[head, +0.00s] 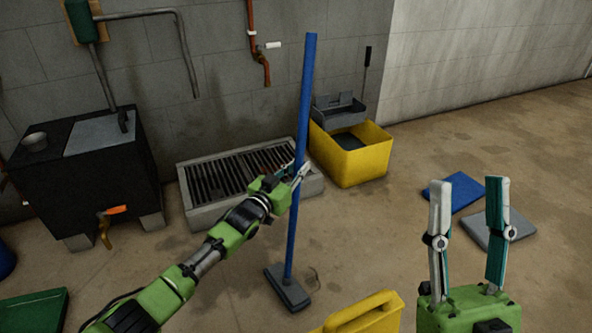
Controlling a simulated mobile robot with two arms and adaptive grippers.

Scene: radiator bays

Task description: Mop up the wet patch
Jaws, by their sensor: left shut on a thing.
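A mop (302,110) with a long blue handle and a flat dark grey head (288,289) stands nearly upright, leaning slightly. My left gripper (298,172) is shut on the blue handle, around its middle. The mop head is at the floor; I cannot tell whether it presses on it. A thin dark curved mark (316,277) shows on the floor just right of the head. The wet patch has no clear outline among the brown floor stains. My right gripper (469,190) is open and empty, fingers pointing up, at the lower right.
A yellow mop bucket (352,160) with a grey wringer stands behind the mop, beside a grated drain (205,201). A black tank (90,175) is at left. A yellow object (365,315) is at the front. Blue (455,192) and grey (497,231) flat pieces lie right.

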